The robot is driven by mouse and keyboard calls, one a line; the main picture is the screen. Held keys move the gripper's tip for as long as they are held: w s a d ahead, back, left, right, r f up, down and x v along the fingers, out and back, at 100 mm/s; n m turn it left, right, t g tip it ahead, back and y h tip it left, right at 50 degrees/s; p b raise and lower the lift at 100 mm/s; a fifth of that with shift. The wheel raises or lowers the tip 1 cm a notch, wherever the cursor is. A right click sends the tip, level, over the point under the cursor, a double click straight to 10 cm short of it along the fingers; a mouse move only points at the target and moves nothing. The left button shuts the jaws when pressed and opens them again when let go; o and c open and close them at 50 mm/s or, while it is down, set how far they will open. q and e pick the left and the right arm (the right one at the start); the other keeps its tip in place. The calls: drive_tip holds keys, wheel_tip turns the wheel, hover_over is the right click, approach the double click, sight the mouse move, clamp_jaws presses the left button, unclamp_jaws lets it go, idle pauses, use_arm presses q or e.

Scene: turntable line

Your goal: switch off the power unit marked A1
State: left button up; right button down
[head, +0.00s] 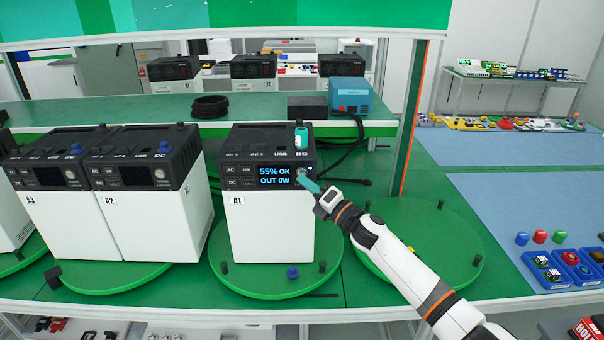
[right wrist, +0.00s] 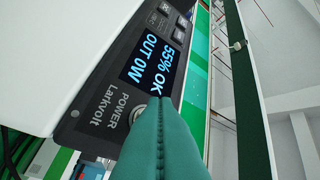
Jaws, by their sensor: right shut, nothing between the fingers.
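The power unit marked A1 (head: 270,225) stands upright on a green turntable (head: 230,278), white with a black top. Its lit screen (head: 274,176) reads "55% OK" and "OUT 0W"; the same screen (right wrist: 150,65) shows in the right wrist view. The round power button (head: 302,172) is right of the screen; in the right wrist view it is mostly hidden behind my fingers, next to the word POWER. My right gripper (head: 309,184) is shut and empty, its teal tips at the button. I cannot tell whether they touch it. My left gripper is not in view.
Units A2 (head: 140,215) and A3 (head: 60,215) stand to the left. A teal-and-white piece (head: 301,137) sits upright on A1's top. An empty green turntable (head: 440,235) lies right, under my arm. A blue box (head: 349,95) stands behind, near an upright post (head: 409,120).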

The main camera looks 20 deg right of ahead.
drive_tip(key=shift+w, duration=0.1)
idle(0.7)
drive_tip(key=shift+w+d+b, duration=0.1)
drive_tip(key=shift+w+b, duration=0.25)
drive_tip(key=shift+w+d+b, duration=0.1)
drive_tip(key=shift+w+b, duration=0.2)
idle(0.6)
drive_tip(key=shift+s, duration=0.15)
drive_tip(key=shift+s+a+p, duration=0.2)
drive_tip(key=shift+s+p, duration=0.15)
drive_tip(key=shift+s, duration=0.25)
drive_tip(key=s+p, duration=0.1)
drive_tip(key=s, duration=0.1)
drive_tip(key=s+a, duration=0.1)
drive_tip(key=s, duration=0.1)
drive_tip(key=shift+s+a+p, duration=0.2)
drive_tip(key=shift+s+p, duration=0.2)
